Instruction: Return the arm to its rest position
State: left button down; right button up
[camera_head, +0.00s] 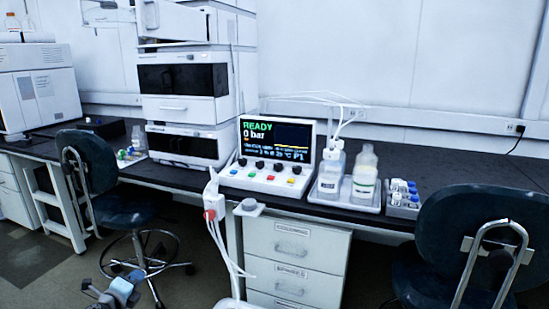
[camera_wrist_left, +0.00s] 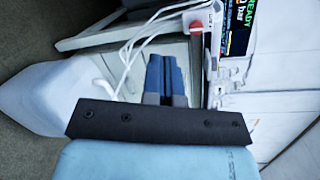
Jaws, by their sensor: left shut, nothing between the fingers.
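My left gripper (camera_head: 134,277) is low at the left of the head view, in front of the bench and near the base of the left chair. In the left wrist view its two blue fingers (camera_wrist_left: 165,78) are together with nothing between them. It is clear of the bench and touches nothing that I can see. My right gripper is in neither view.
The bench carries a control panel (camera_head: 272,179) reading READY, an instrument stack (camera_head: 185,108), and a bottle tray (camera_head: 343,204). Chairs stand at left (camera_head: 92,165) and right (camera_head: 478,240). A white cabled block (camera_head: 214,204) hangs at the bench front. Floor shows at lower left.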

pick_arm(q)
jog(key=s+d+r+n+g+h, duration=0.1)
jog(key=s+d+n+h, duration=0.3)
jog(key=s+d, duration=0.75)
jog(key=s+d+r+n+g+h, duration=0.15)
jog(key=s+d+n, duration=0.55)
jog(key=s, duration=0.8)
jog(key=s+d+r+n+h, duration=0.2)
jog(key=s+d+r, duration=0.1)
jog(key=s+r, duration=0.3)
jog(key=s+d+r+n+h, duration=0.1)
jog(key=s+d+r+n, duration=0.25)
jog(key=s, duration=0.45)
jog(key=w+d+r+n+t+y, duration=0.2)
jog(key=w+d+r+n+t, duration=0.1)
jog(key=d+r+n+t, duration=0.15)
jog(key=s+a+r+g+y+p, duration=0.3)
jog(key=a+r+g+y+p, duration=0.3)
jog(key=p, duration=3.1)
jog(key=a+g, duration=0.1)
jog(key=a, duration=0.1)
jog(key=shift+s+a+r+g+p, duration=0.3)
jog(key=shift+a+r+p, duration=0.05)
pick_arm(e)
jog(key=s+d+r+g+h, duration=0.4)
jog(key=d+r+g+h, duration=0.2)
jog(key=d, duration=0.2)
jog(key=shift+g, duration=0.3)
